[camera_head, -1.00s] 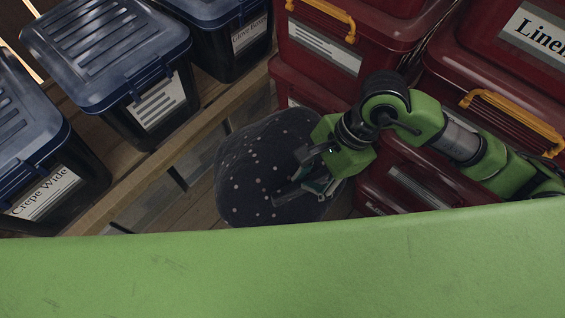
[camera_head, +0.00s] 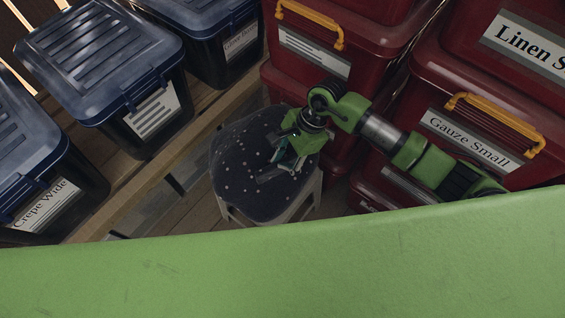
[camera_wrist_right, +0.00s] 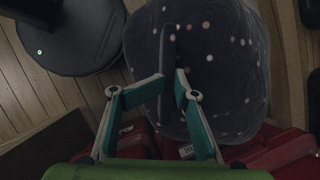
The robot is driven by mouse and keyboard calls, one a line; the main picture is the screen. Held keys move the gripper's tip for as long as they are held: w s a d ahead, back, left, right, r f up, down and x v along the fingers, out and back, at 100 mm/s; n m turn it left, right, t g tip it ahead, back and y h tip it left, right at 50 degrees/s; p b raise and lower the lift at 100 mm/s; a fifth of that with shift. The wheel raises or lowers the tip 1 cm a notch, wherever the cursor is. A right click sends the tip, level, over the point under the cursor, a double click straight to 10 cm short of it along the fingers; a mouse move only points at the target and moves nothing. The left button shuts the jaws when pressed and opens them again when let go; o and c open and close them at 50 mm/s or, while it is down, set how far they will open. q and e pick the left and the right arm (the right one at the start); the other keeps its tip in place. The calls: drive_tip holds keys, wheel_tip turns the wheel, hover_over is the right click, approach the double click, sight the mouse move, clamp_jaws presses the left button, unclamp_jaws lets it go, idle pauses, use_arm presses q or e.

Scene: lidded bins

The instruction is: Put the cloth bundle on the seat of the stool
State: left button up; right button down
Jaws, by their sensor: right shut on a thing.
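The cloth bundle (camera_head: 238,165) is dark grey with pale dots. My right gripper (camera_head: 276,167) is shut on its top in the head view. In the right wrist view the gripper (camera_wrist_right: 172,88) pinches a raised fold of the bundle (camera_wrist_right: 228,60). The stool (camera_head: 236,216) shows below the bundle as pale legs and a bit of frame. The bundle hides its seat, so I cannot tell whether the two touch. My left gripper is not in view.
Red bins (camera_head: 365,72) with orange handles stand close behind and right of the stool. Dark blue lidded bins (camera_head: 105,60) stand on a wooden shelf (camera_head: 130,188) at the left. A broad green surface (camera_head: 280,270) fills the front of the head view.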

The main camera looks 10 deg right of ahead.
drive_tip(key=shift+f, duration=0.65)
drive_tip(key=c, duration=1.4)
unclamp_jaws()
drive_tip(key=b+v, duration=0.1)
drive_tip(key=v, duration=1.1)
